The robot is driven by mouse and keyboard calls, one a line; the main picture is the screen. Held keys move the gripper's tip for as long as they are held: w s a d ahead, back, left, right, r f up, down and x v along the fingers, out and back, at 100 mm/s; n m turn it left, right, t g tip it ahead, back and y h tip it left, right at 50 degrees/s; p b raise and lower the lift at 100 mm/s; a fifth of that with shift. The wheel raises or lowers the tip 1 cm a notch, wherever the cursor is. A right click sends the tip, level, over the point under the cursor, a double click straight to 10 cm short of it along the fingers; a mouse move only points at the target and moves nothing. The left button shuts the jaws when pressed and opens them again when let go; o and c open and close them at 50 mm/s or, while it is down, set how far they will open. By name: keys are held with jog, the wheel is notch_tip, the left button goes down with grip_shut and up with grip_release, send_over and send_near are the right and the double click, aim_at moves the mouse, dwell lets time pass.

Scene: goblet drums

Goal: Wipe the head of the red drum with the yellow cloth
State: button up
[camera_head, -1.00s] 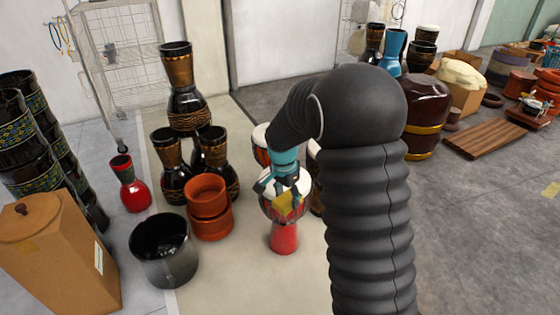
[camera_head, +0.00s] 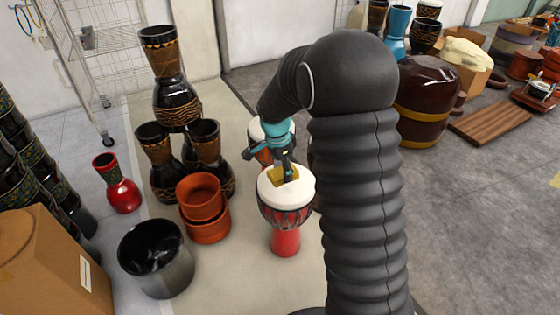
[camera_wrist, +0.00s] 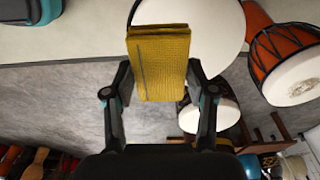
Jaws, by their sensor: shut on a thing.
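The red drum (camera_head: 286,241) stands upright on the pale floor strip, with a round white head (camera_head: 299,189) on top. My gripper (camera_head: 286,178) is over this head, near its back edge. It is shut on the folded yellow cloth (camera_head: 279,173), which also shows between the two fingers in the wrist view (camera_wrist: 160,70). In the wrist view the cloth overlaps the left part of the white head (camera_wrist: 215,28). I cannot tell for certain whether the cloth touches the head.
Another drum (camera_head: 262,154) with a white head stands just behind. Orange pots (camera_head: 203,207), a dark bucket (camera_head: 158,262) and stacked black drums (camera_head: 170,100) are to the left. A big brown barrel (camera_head: 426,100) stands back right.

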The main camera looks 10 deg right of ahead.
aim_at(284, 194)
jog(key=shift+f+b, duration=2.05)
jog(key=shift+f, duration=1.55)
jog(key=shift+w+d+f+p, duration=0.2)
jog(key=shift+w+d, duration=0.2)
jog(key=shift+d, duration=0.3)
jog(key=shift+w+d+f+p, duration=0.1)
jog(key=shift+w+d+p, duration=0.1)
jog(key=shift+w+d, duration=0.35)
jog(key=shift+c, duration=0.5)
jog(key=shift+d+p, duration=0.25)
jog(key=shift+p, duration=0.05)
jog(key=shift+s+a+f+b, duration=0.15)
jog(key=shift+s+a+b, duration=0.1)
jog(key=shift+b, duration=0.1)
jog(key=shift+s+a, duration=0.3)
jog(key=shift+a, duration=0.3)
jog(key=shift+s+a, duration=0.3)
jog(key=shift+a, duration=0.25)
jog(key=r, duration=0.1)
jog(key=r+p, duration=0.1)
jog(key=r, duration=0.1)
jog(key=shift+s+a, duration=0.15)
jog(key=shift+a, duration=0.05)
jog(key=shift+r+p, duration=1.45)
jog(key=shift+r, duration=1.2)
